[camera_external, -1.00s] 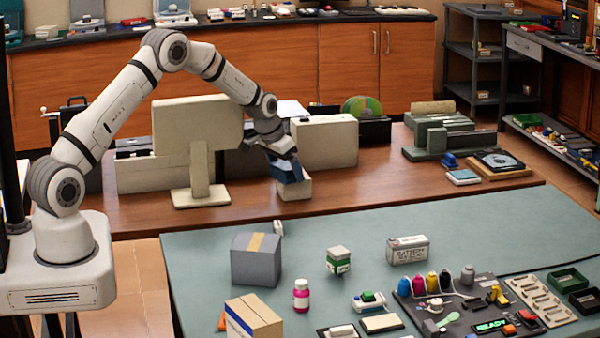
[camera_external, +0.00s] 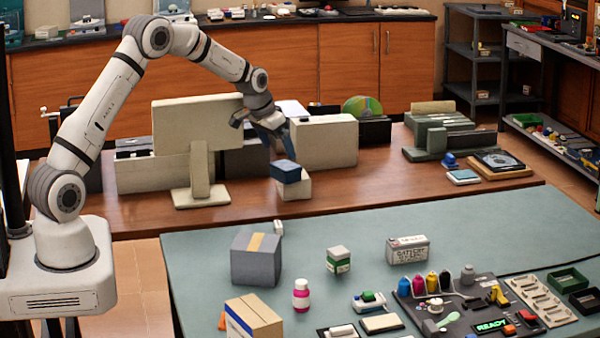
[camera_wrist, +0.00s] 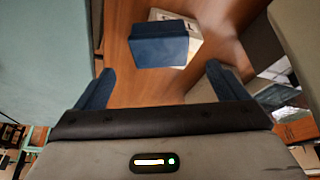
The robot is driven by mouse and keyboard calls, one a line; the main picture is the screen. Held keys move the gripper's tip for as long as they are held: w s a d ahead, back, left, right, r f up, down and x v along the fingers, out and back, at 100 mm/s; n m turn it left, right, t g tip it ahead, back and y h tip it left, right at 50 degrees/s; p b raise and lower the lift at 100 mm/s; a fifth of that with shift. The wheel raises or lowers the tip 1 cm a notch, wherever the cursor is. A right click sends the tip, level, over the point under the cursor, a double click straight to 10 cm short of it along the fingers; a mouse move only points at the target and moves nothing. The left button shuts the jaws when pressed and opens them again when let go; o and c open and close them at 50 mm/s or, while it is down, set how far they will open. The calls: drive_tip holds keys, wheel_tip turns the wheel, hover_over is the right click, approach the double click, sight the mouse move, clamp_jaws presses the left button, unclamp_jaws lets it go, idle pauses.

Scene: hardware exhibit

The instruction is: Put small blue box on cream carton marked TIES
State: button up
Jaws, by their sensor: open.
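The small blue box (camera_external: 286,171) rests on top of the cream carton (camera_external: 296,187) on the brown wooden table. The blue box sits toward the carton's left side, and the carton shows to its right. In the wrist view the blue box (camera_wrist: 158,44) lies ahead of the fingers, with the pale carton (camera_wrist: 184,20) beneath it. My gripper (camera_external: 277,152) is open and empty, above and apart from the box. In the wrist view its two blue fingers (camera_wrist: 160,85) are spread wide. The TIES marking is too small to read.
A cream monitor (camera_external: 198,125) stands left of the carton. A large cream case (camera_external: 325,142) stands just behind it to the right. The brown table (camera_external: 370,183) is clear to the right of the carton. A green-topped table (camera_external: 420,215) with several items is in front.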

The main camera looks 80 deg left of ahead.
drive_tip(key=s+d+r+m, duration=0.1)
drive_tip(key=s+d+r, duration=0.35)
drive_tip(key=d, duration=0.35)
drive_tip(key=s+d+r+m+h, duration=0.1)
drive_tip(key=s+d+r, duration=0.35)
drive_tip(key=d, duration=0.35)
drive_tip(key=s+d+r+m, duration=0.1)
drive_tip(key=s+d+r, duration=0.35)
drive_tip(key=d, duration=0.35)
drive_tip(key=s+d, duration=0.6)
drive_tip(key=s, duration=0.4)
drive_tip(key=s+d+m+g, duration=0.1)
drive_tip(key=s+d, duration=0.5)
drive_tip(key=s, duration=0.5)
drive_tip(key=shift+d+m+h, duration=0.25)
drive_tip(key=shift+m+h, duration=0.05)
drive_tip(key=shift+h, duration=0.1)
